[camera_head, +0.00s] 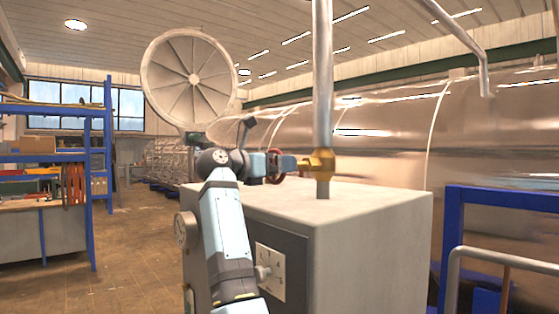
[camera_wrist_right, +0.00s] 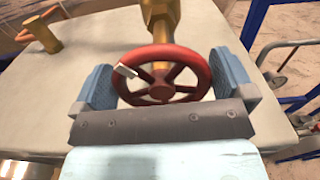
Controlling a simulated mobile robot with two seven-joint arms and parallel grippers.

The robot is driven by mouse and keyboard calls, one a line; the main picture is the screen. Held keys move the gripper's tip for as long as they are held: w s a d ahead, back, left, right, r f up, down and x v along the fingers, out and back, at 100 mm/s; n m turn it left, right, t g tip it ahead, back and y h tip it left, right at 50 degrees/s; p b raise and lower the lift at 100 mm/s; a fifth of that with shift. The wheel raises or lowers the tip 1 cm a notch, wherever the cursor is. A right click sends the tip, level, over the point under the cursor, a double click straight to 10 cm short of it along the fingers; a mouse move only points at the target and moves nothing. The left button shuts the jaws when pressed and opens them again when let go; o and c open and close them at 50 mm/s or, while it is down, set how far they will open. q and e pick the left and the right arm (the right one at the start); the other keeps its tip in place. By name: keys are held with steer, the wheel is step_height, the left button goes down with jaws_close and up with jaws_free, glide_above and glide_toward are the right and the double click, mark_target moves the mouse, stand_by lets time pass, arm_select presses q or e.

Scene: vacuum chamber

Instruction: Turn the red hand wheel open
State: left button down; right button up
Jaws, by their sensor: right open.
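The red hand wheel (camera_wrist_right: 203,72) sits on a brass valve (camera_wrist_right: 160,15) in the right wrist view. It has several spokes and a small white marker on its left rim. In the head view the wheel (camera_head: 275,178) is partly hidden by my gripper, beside the brass valve body (camera_head: 321,162) on a vertical pipe. My right gripper (camera_wrist_right: 163,72) is open, with one blue-grey finger on each side of the wheel. Whether the fingers touch the rim, I cannot tell. It also shows in the head view (camera_head: 279,163). My left gripper is not in view.
The pipe (camera_head: 322,90) rises from a pale cabinet (camera_head: 365,235) beneath the valve. A brass stub (camera_wrist_right: 42,35) stands on its top. A large metal chamber (camera_head: 480,140) lies behind. Blue rails (camera_head: 500,197) stand at right, shelving (camera_head: 55,145) at left. The floor (camera_head: 125,240) between is open.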

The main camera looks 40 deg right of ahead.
steer(key=shift+d, duration=0.8)
steer(key=c, duration=0.5)
